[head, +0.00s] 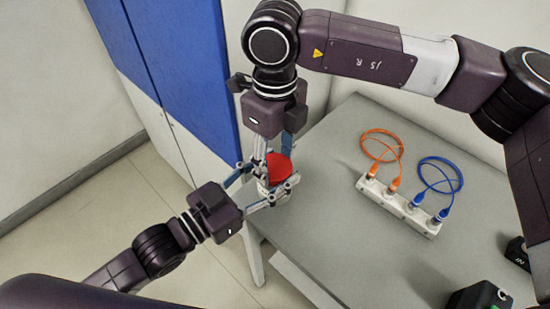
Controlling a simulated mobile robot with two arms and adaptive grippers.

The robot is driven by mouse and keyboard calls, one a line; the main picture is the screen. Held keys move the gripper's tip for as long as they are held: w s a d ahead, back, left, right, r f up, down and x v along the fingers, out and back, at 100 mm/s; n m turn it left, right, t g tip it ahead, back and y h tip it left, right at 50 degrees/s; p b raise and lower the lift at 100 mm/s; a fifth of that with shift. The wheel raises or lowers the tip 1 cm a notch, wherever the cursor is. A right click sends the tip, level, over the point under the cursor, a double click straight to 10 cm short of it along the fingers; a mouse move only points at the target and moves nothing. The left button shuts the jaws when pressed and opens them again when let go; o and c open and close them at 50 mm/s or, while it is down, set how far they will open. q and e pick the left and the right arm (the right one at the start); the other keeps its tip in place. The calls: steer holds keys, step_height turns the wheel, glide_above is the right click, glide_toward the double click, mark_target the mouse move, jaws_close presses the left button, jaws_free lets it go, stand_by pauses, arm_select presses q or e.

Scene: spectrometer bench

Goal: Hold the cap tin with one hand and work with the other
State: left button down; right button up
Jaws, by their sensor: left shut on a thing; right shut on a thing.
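The cap tin (263,189) is a small pale container at the near left corner of the grey table, mostly hidden by the fingers. A round red piece (279,168), which looks like its lid, shows at its top. My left gripper (268,187) comes in from the lower left, with its fingers shut around the tin's sides. My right gripper (275,158) points down from above, with its fingers shut at the red piece. Whether the red piece sits on the tin or is slightly raised, I cannot tell.
On the grey table (330,235), a white socket block (398,206) holds an orange cable (397,147) and a blue cable (457,181). Dark devices (480,298) stand at the lower right. A blue and white cabinet (185,65) is behind to the left. The table's middle is clear.

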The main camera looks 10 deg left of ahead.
steer(key=shift+n, duration=1.2)
steer(key=o, duration=1.3)
steer(key=shift+r, duration=2.35)
steer(key=shift+c, duration=0.2)
step_height(320, 180, up, 3)
steer(key=m, duration=0.3)
steer(key=shift+f, duration=3.9)
